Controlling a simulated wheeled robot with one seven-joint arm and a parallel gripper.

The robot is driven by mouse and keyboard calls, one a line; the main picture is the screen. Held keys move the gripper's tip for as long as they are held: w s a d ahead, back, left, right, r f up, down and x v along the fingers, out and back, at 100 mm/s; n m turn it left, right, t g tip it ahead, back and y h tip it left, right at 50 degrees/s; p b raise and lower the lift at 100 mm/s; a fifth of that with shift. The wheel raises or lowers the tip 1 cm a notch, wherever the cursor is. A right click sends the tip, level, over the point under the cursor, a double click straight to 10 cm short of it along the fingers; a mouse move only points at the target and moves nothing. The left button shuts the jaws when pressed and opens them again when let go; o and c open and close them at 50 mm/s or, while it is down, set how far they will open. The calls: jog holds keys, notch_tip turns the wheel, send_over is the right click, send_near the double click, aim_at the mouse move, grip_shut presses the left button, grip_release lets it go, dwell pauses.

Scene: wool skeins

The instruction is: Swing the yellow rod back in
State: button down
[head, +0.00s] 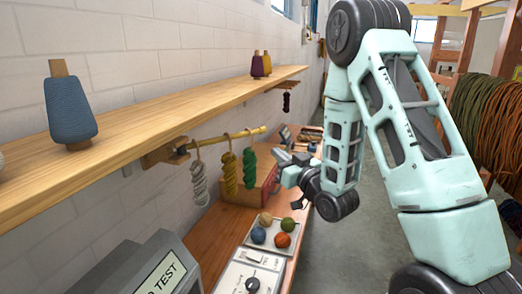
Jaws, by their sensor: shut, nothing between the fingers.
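The yellow rod (216,140) sticks out from a bracket (165,155) under the wall shelf, pointing away from the wall over the bench. Three skeins hang from it by rings: a pale grey one (199,184), a mustard one (229,174) and a green one (249,168). My gripper (277,155) is just right of the green skein, below the rod's free end, and looks shut and empty. It appears apart from the rod, though the depth between them is hard to judge.
A wooden shelf (150,118) with thread cones runs above the rod. Open floor (345,250) lies right.

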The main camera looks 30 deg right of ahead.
aim_at(256, 133)
jog(key=b, duration=0.2)
jog(key=shift+w+b, duration=0.2)
jog(key=shift+b, duration=0.1)
jog(key=w+p, duration=0.1)
jog(key=w, duration=0.1)
jog(key=w+r+p, duration=0.1)
jog(key=w+p, duration=0.1)
jog(key=w, duration=0.1)
jog(key=w+r+p, duration=0.1)
jog(key=w, duration=0.1)
jog(key=shift+w+r+p, duration=0.1)
jog(key=shift+w+p, duration=0.25)
jog(key=shift+p, duration=0.05)
jog(key=shift+w, duration=0.55)
jog(key=w+b, duration=0.1)
jog(key=w, duration=0.1)
jog(key=shift+w+f+b, duration=0.25)
jog(key=shift+w+b, duration=0.05)
jog(key=shift+b, duration=0.05)
jog(key=shift+w+d+r, duration=0.1)
jog(key=shift+w+r, duration=0.05)
jog(key=shift+w, duration=0.15)
